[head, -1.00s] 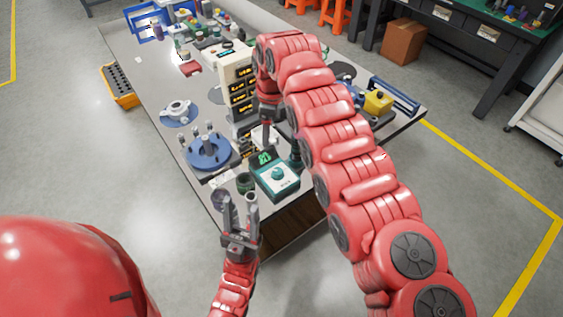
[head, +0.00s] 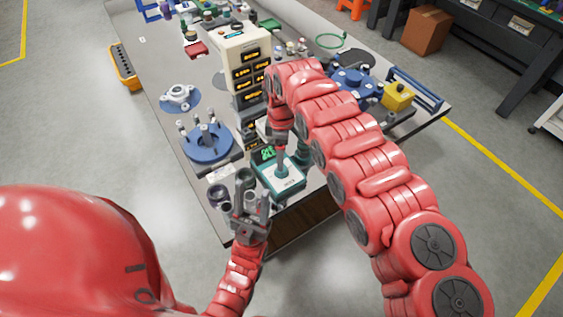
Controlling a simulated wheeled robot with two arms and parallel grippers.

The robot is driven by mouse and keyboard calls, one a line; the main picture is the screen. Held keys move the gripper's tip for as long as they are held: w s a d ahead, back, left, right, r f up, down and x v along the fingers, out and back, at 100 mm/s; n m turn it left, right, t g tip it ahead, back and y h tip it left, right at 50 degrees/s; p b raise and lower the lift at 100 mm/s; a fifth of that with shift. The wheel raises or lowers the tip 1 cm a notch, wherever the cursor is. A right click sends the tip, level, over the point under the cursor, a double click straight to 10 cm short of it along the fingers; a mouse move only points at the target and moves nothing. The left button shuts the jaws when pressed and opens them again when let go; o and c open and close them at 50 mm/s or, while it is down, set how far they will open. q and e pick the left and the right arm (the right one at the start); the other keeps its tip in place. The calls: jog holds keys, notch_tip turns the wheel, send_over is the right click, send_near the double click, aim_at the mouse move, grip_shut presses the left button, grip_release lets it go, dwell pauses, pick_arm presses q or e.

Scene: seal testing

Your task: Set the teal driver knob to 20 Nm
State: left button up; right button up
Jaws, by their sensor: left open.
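The teal driver (head: 291,187) is a small teal box with a pale top near the table's front corner. Its green display (head: 267,154) is lit, but the digits are too small to read surely. My left gripper (head: 251,193) is open and empty, fingers pointing up the picture, just left of the driver at the table's front edge.
A blue round fixture (head: 208,143) stands left of the driver. A beige tower with amber displays (head: 247,45) rises behind it. A dark cup (head: 218,193) lies by my left gripper. A yellow block (head: 398,96) and another blue fixture are at the right.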

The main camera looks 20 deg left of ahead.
notch_tip(320, 180, down, 6)
jog(key=shift+s+r, duration=0.1)
jog(key=shift+r, duration=0.15)
grip_shut()
dwell(0.4)
